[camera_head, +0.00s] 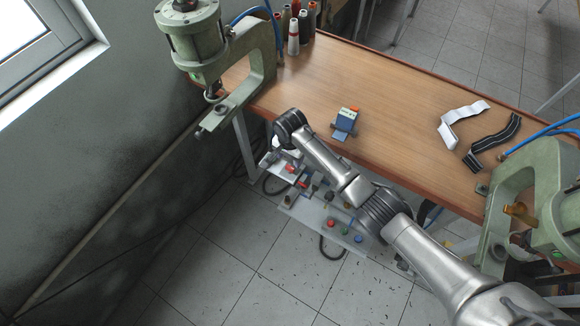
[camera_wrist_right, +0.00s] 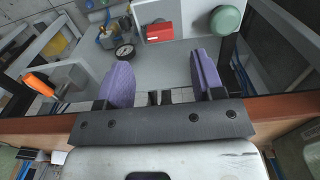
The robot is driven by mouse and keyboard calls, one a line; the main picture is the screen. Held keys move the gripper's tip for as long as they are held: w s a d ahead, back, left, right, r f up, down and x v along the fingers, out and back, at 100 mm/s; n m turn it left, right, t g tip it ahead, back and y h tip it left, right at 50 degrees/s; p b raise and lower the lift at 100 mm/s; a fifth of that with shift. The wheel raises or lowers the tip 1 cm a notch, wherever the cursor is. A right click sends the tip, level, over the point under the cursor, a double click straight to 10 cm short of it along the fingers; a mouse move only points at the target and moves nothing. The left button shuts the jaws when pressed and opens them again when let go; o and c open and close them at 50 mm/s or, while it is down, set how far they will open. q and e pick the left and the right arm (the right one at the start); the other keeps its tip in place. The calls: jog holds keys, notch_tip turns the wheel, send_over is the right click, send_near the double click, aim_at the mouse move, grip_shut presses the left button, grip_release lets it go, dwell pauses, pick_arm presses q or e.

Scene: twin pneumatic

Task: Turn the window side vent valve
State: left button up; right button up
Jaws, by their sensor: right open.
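My right arm reaches in from the lower right in the head view. Its gripper (camera_head: 279,160) is near the table's front edge, partly hidden by the wrist. In the right wrist view the gripper (camera_wrist_right: 160,65) is open, with purple finger pads apart and nothing between them. Beyond the fingers is a grey panel with a round gauge (camera_wrist_right: 124,51), fittings, a box with a red face (camera_wrist_right: 159,32) and a green round cap (camera_wrist_right: 225,20). An orange handle (camera_wrist_right: 38,82) shows at left. I cannot tell which part is the window side vent valve. My left gripper is out of view.
Green presses stand at the window end (camera_head: 190,45) and the right end (camera_head: 545,195) of the wooden table (camera_head: 400,95). A small blue device (camera_head: 345,122), thread spools (camera_head: 293,38) and straps (camera_head: 492,140) are on it. A low panel with coloured buttons (camera_head: 331,224) is below its front edge.

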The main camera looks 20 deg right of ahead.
aim_at(290, 167)
notch_tip(290, 167, down, 6)
jog(key=shift+f+b, duration=0.25)
jog(key=shift+b, duration=0.45)
jog(key=c, duration=0.9)
